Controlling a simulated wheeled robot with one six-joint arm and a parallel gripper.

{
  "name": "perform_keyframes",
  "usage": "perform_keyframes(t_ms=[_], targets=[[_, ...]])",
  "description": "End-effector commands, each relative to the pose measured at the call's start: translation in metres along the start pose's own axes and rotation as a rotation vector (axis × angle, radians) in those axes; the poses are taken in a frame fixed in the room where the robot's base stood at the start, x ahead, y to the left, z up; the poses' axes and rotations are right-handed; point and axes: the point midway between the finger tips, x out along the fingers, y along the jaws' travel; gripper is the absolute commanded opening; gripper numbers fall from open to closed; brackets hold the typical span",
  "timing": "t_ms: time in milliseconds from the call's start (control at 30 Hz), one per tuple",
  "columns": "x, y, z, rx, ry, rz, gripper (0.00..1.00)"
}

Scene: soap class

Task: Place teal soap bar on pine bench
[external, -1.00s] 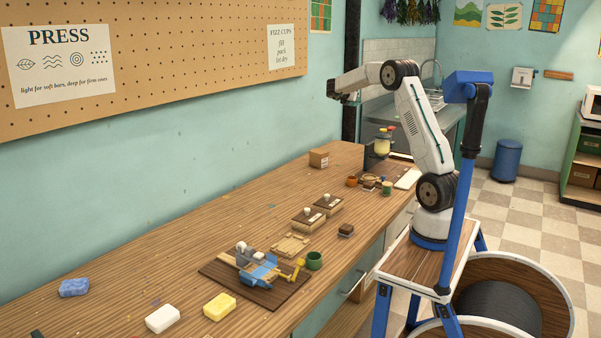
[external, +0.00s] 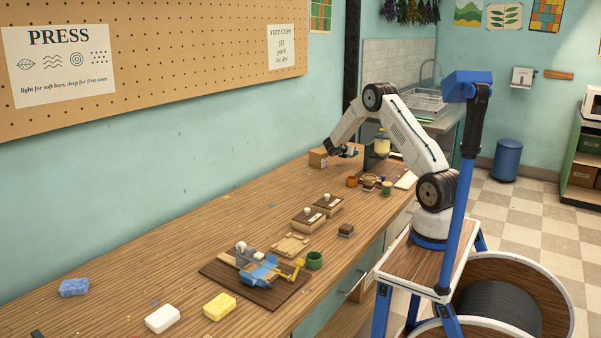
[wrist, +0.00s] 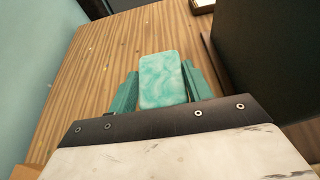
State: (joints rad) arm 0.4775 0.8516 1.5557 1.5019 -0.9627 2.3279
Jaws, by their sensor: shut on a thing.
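The teal marbled soap bar (wrist: 161,79) sits between the two teal fingers of my gripper (wrist: 160,88) in the wrist view. The gripper is shut on it. The pine bench (external: 225,240) is the long wooden worktop along the wall, and its bare top also shows in the wrist view (wrist: 105,60). In the external view my gripper (external: 349,151) is low over the far end of the bench, beside a cardboard box. The soap is too small to make out there. I cannot tell whether the soap touches the bench.
The cardboard box (external: 318,158) is just left of my gripper. A dark stand (external: 374,158) is to its right and fills the wrist view's right side (wrist: 270,60). Cups, wooden moulds (external: 308,216) and loose soap bars (external: 219,306) lie nearer. The wall-side strip is mostly clear.

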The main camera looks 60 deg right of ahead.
Motion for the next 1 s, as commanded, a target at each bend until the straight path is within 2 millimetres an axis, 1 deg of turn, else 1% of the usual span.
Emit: perform_keyframes(t_ms=[33,233,433,800,833,867,900,1000], targets=[[0.003,0.000,-0.006,0.000,0.000,-0.001,0.25],[0.008,0.000,-0.020,0.000,0.000,-0.001,0.25],[0.018,0.000,-0.044,0.000,0.000,-0.001,0.25],[0.020,0.000,-0.049,0.000,0.000,-0.001,0.25],[0.020,0.000,-0.048,0.000,0.000,-0.001,0.58],[0.020,0.000,-0.048,0.000,0.000,-0.001,0.66],[0.020,0.000,-0.048,0.000,0.000,-0.001,0.71],[0.020,0.000,-0.048,0.000,0.000,-0.001,0.71]])
